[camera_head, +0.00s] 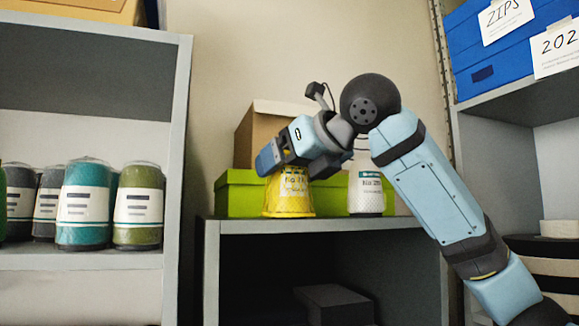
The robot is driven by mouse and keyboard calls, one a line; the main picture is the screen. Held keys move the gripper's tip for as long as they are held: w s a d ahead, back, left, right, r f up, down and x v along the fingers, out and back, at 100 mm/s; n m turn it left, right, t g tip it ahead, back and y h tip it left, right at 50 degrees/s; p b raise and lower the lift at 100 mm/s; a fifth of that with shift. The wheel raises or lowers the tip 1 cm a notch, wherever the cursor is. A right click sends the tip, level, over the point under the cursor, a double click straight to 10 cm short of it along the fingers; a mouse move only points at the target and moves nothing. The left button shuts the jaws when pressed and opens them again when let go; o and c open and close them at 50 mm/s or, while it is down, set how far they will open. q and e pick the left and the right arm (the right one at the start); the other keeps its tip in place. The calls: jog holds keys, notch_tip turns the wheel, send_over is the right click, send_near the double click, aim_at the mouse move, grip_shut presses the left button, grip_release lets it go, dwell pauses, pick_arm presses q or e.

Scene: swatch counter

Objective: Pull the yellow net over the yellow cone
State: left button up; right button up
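The yellow cone (289,194) stands upright on the grey shelf top, near its left end, with a pale label on its front. Its upper end is hidden behind my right gripper. I cannot make out the yellow net as a separate thing from the cone's yellow surface. My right gripper (272,158) comes in from the right and is tilted down to the left. Its fingers are at the cone's top, and I cannot tell whether they touch it or hold anything. My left gripper is not in view.
A white cone (366,193) stands to the right on the same grey shelf (316,226). A green box (238,197) and a cardboard box (279,107) are behind. Blue boxes (492,52) are at upper right.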

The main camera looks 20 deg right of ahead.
jog(key=shift+o, duration=0.9)
jog(key=shift+s+d+r, duration=0.15)
jog(key=shift+s+d, duration=0.1)
jog(key=shift+s, duration=0.2)
jog(key=b+v, duration=0.2)
jog(key=v, duration=1)
jog(key=shift+s+d+b, duration=0.15)
jog(key=shift+s+b, duration=0.2)
jog(key=shift+r, duration=0.15)
